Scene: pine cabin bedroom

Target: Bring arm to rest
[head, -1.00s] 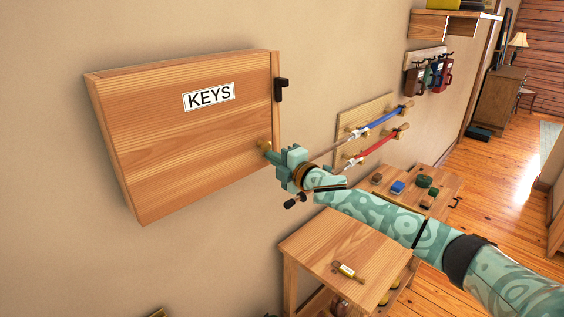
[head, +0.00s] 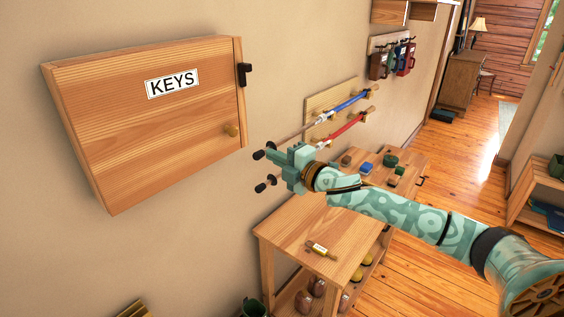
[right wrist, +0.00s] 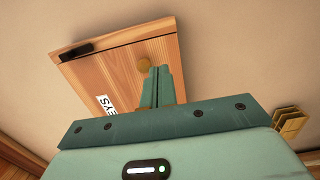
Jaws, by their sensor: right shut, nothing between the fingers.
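The wooden key cabinet (head: 110,130) with the KEYS label hangs on the wall at left in the head view, its door closed. Its round knob (head: 231,130) is near the lower right of the door. My right gripper (head: 272,157) is to the right of the knob and a little lower, apart from it. In the right wrist view, my right gripper's fingers (right wrist: 158,72) are together and empty, pointing toward the cabinet (right wrist: 115,75), with the knob (right wrist: 144,64) beyond the tips. My left gripper is not in view.
Two rods, one blue (head: 350,103) and one red (head: 348,130), sit on a wall rack behind my right gripper, partly hidden. A small wooden table (head: 290,232) stands below my right arm. Open floor (head: 470,130) lies right.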

